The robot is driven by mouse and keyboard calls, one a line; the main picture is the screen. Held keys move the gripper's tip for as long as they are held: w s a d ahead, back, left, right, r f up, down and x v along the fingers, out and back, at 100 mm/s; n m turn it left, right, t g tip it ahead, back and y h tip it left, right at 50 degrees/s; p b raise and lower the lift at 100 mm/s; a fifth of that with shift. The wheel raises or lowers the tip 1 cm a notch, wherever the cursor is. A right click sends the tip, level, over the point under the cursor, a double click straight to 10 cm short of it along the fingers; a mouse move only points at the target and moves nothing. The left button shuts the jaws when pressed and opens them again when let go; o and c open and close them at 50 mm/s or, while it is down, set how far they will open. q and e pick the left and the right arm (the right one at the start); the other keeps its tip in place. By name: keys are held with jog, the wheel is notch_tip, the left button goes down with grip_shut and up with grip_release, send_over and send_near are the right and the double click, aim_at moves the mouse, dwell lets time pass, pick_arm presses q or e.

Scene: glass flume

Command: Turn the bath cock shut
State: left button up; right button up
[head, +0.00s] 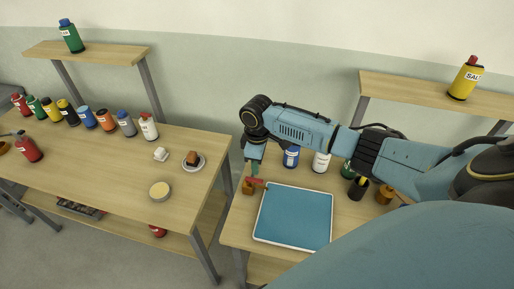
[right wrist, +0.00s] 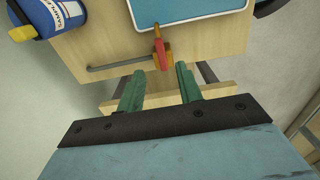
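The bath cock has a red lever (head: 257,181) at the left end of the blue, white-rimmed bath (head: 292,217) on the right-hand table. In the right wrist view its red and orange lever (right wrist: 160,52) points down towards my gripper, beside the bath's edge (right wrist: 190,17). My right gripper (right wrist: 160,72) is open with nothing held. Its green fingers stand apart, and the lever's end shows between their tips; I cannot tell whether they touch it. In the head view this gripper (head: 254,164) hangs just above the lever. My left gripper is not in view.
A blue-labelled bottle (head: 291,157), a white bottle (head: 321,161) and a dark cup (head: 358,187) stand behind the bath. A small amber object (head: 248,187) is close to the lever. The left table (head: 110,170) holds several bottles, with a floor gap between the tables.

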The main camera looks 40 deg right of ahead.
notch_tip(320, 180, up, 6)
dwell(0.7)
